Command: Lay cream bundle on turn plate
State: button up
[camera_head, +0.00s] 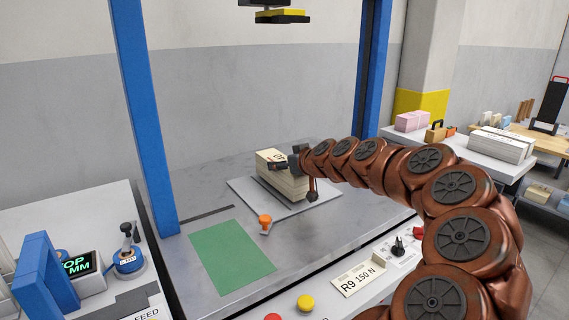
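The cream bundle (284,184) is a thick stack of cream sheets with a dark printed mark on top. It is at the light grey square plate (248,192), which looks like the turn plate, on the steel table. Whether its underside rests fully on the plate is hard to tell. My gripper (297,178) is at the bundle's right end. One dark finger lies over the bundle's top edge and another part hangs down beside its right side. The far side of the contact is hidden, so its grip is unclear.
A green mat (231,258) and an orange knob (265,221) lie in front of the plate. Blue posts (147,110) flank the table, with a yellow-black press head (281,16) above. Pink (411,121) and white stacks (501,145) stand on a bench at right.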

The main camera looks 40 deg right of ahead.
jog(key=shift+f+b, duration=0.5)
jog(key=shift+b, duration=0.15)
dwell(0.4)
jog(key=o, duration=1.9)
notch_tip(320, 180, up, 4)
send_over(295, 188)
jog(key=d, duration=0.3)
jog(key=shift+v, duration=1)
jog(key=shift+s, duration=0.1)
